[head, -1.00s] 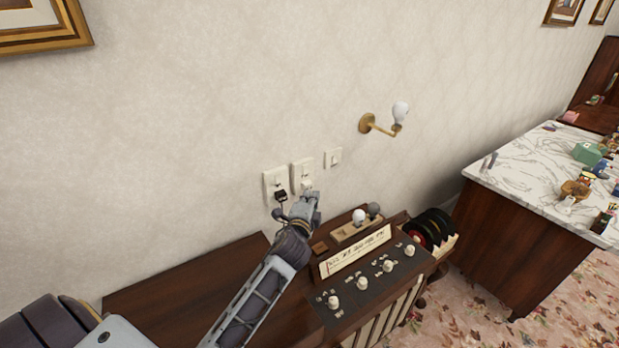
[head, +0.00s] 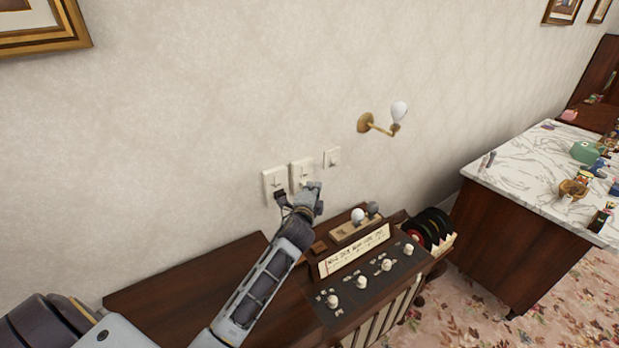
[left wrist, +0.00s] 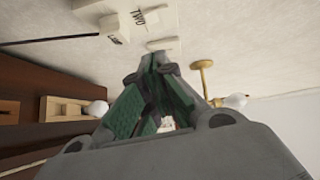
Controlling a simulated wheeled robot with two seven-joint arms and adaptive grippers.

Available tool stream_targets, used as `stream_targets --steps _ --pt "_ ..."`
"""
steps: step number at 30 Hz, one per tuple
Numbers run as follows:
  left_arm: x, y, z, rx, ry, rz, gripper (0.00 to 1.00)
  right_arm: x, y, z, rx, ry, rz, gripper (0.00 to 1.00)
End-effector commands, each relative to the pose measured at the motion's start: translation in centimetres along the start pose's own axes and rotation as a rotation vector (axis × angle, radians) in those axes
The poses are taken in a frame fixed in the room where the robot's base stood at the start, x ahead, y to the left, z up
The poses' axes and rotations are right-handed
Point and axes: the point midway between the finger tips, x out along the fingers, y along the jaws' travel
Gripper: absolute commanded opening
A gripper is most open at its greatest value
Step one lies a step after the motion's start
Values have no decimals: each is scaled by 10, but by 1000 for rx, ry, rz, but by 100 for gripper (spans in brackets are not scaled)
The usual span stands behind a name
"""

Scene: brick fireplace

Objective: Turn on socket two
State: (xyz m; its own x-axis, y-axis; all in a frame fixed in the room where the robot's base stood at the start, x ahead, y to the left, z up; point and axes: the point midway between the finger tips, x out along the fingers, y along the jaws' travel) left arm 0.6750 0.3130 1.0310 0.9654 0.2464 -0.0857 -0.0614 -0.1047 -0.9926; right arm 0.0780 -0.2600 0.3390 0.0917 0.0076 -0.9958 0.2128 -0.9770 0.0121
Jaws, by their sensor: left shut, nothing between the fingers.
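Socket two is the middle white wall plate (head: 302,172). I cannot tell the switch's position. The left plate (head: 274,182) has a black plug in its lower part. My left gripper (head: 313,188) is at the lower right of the middle plate and hides part of its lower edge. In the left wrist view its fingers (left wrist: 158,58) are together and empty, close to the plate; contact cannot be told. My right gripper is not in view.
A small switch plate (head: 332,157) and a brass wall lamp (head: 368,123) are to the right. Below is a wooden cabinet (head: 190,275) with a knobbed control panel (head: 375,272), bulbs and black discs (head: 430,228). A marble-topped counter (head: 535,165) stands farther right.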

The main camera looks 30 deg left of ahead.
Motion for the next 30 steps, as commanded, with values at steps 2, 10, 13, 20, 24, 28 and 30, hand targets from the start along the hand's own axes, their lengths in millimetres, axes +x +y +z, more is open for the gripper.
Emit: stream_targets --steps 2,10,13,20,24,28,30 --pt "8 0 0 0 -1 0 0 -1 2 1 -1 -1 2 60" --pt "33 -1 0 -1 0 0 0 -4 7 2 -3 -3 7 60" --pt "42 -1 0 -1 -1 0 0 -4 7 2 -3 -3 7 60" --pt "62 -1 16 1 -2 1 0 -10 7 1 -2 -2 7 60" --pt "69 -1 24 1 0 0 0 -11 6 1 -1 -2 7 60" --pt "73 0 27 0 0 1 0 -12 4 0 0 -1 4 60" --pt "74 0 28 0 0 1 0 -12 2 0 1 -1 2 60"
